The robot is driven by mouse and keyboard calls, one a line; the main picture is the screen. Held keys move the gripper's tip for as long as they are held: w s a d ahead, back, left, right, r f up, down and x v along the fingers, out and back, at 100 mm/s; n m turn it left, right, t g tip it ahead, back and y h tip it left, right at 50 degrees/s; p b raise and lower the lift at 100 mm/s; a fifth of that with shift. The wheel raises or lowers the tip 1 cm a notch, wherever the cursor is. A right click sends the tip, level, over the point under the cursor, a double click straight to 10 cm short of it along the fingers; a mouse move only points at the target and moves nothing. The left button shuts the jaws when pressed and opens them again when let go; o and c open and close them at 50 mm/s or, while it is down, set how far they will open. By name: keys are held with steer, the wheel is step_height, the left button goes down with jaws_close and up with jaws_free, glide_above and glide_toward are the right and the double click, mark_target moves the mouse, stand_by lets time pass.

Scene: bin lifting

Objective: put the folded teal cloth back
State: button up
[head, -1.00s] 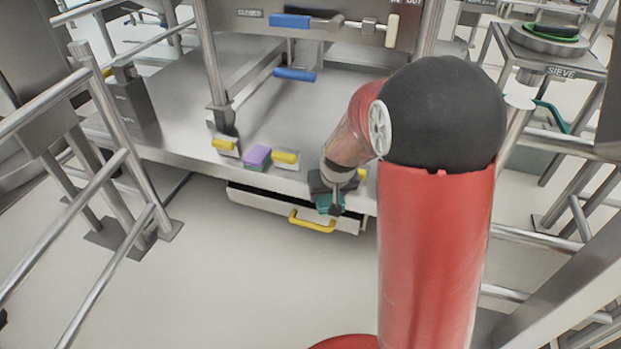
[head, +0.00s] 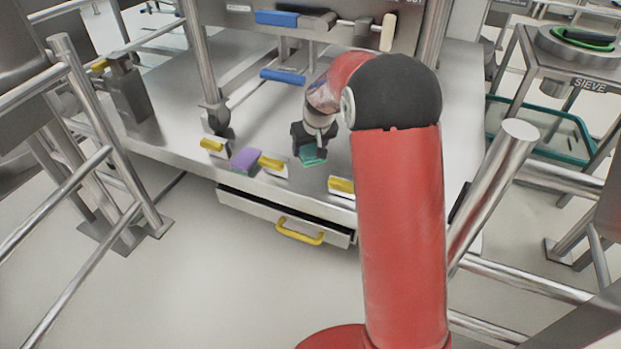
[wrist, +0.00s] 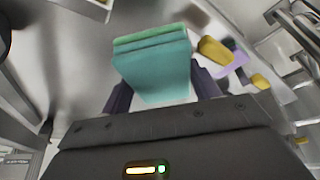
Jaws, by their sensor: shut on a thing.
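The folded teal cloth (head: 312,155) is in my gripper (head: 311,148), above the steel platform in the head view. In the wrist view the cloth (wrist: 155,62) sits between the two dark fingers of my gripper (wrist: 160,90), its folded layers facing away from me. The gripper is shut on it. A drawer (head: 262,214) with a yellow handle (head: 300,232) stands partly open below the platform's front edge. The cloth is behind and above the drawer. Most of the drawer's inside is hidden.
A purple block (head: 246,158) lies on the platform near its front edge, between yellow-handled pieces (head: 214,146). Another yellow piece (head: 341,185) sits to the right. Blue-handled bars (head: 283,76) and an upright post (head: 205,70) stand behind. Metal railings (head: 85,120) flank the left side.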

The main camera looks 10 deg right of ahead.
mark_target(309, 183)
step_height(309, 183, down, 11)
steer(key=shift+f+b, duration=0.2)
steer(key=shift+b, duration=0.6)
steer(key=shift+f+b, duration=0.35)
steer(key=shift+b, duration=0.05)
steer(key=o, duration=0.6)
steer(key=shift+s, duration=0.1)
steer(key=o, duration=0.4)
steer(key=shift+s+f, duration=0.1)
steer(key=shift+f, duration=0.1)
steer(key=shift+r+p, duration=0.55)
steer(key=shift+r, duration=0.1)
steer(key=p+v, duration=0.1)
steer(key=v, duration=1)
steer(key=shift+r, duration=0.4)
